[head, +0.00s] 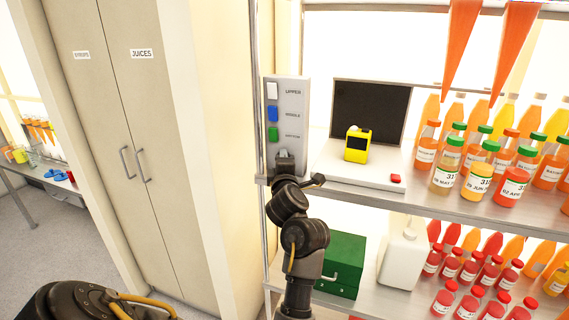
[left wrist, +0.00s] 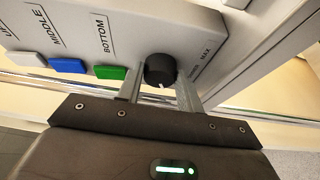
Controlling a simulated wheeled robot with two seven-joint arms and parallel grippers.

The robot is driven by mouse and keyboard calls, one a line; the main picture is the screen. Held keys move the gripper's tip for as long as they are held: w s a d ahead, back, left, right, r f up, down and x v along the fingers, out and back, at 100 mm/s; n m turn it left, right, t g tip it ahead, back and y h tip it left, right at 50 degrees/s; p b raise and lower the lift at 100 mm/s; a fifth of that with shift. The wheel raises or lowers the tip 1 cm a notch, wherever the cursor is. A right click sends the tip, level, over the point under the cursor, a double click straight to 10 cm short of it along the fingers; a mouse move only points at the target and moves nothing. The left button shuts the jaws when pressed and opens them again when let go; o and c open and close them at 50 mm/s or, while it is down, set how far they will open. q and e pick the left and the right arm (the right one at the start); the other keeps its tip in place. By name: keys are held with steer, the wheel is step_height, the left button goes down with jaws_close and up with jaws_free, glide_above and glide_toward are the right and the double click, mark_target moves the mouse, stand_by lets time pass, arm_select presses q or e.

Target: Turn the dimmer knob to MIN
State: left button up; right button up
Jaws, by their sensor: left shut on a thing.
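The dimmer knob (left wrist: 160,70) is black and round with a small pale mark on its rim. It sits at the lower end of a grey control panel (head: 288,112), beside labels at its far side, of which MAX is readable. My left gripper (left wrist: 161,84) has one finger on each side of the knob and is shut on it. In the head view my left gripper (head: 285,160) is at the panel's bottom and hides the knob. My right gripper is not in view.
White, blue (left wrist: 68,66) and green (left wrist: 110,72) buttons line the panel above the knob, marked UPPER, MIDDLE and BOTTOM. A yellow device (head: 357,146) stands on a white unit to the right. Juice bottles (head: 447,165) fill the right shelf. A green box (head: 341,265) is below.

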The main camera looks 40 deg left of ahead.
arm_select(q)
steer(key=shift+r+n, duration=0.15)
steer(key=shift+n, duration=0.15)
steer(key=o, duration=1)
steer(key=shift+w, duration=0.1)
